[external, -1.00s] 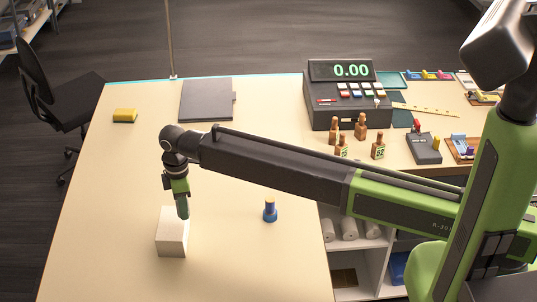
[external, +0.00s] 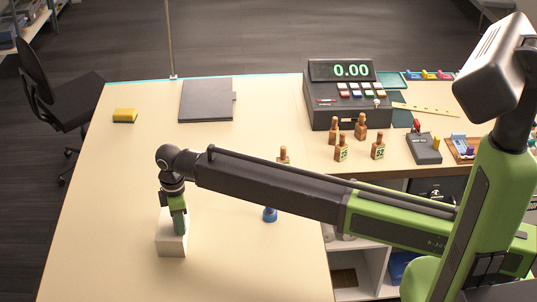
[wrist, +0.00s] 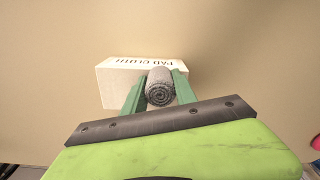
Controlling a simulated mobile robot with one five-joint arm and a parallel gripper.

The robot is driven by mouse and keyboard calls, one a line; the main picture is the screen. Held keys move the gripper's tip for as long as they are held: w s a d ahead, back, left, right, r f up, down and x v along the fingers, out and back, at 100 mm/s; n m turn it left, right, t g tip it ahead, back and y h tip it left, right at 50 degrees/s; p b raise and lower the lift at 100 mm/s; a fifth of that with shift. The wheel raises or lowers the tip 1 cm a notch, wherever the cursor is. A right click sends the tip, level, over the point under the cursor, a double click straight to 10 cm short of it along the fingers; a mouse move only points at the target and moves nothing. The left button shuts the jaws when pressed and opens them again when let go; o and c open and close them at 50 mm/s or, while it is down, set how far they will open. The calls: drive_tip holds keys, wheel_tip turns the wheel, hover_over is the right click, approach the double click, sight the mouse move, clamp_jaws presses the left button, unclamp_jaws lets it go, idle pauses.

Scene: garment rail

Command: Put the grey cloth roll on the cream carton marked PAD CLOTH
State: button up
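The cream carton (external: 171,247) stands on the left part of the counter. My gripper (external: 179,229) points down at the carton's top. In the wrist view the grey cloth roll (wrist: 160,88) sits end-on between my gripper's green fingers (wrist: 159,92), which touch it on both sides. The roll is over the carton's top; I cannot tell whether it touches it. In the external view the roll is hidden by the fingers.
Several brown-handled stamps (external: 341,150) stand before the cash register (external: 345,105). The counter left of the carton is clear.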

drive_tip(key=o, duration=0.4)
wheel_tip(320, 180, up, 12)
drive_tip(key=p, duration=1.2)
drive_tip(key=shift+r, duration=0.25)
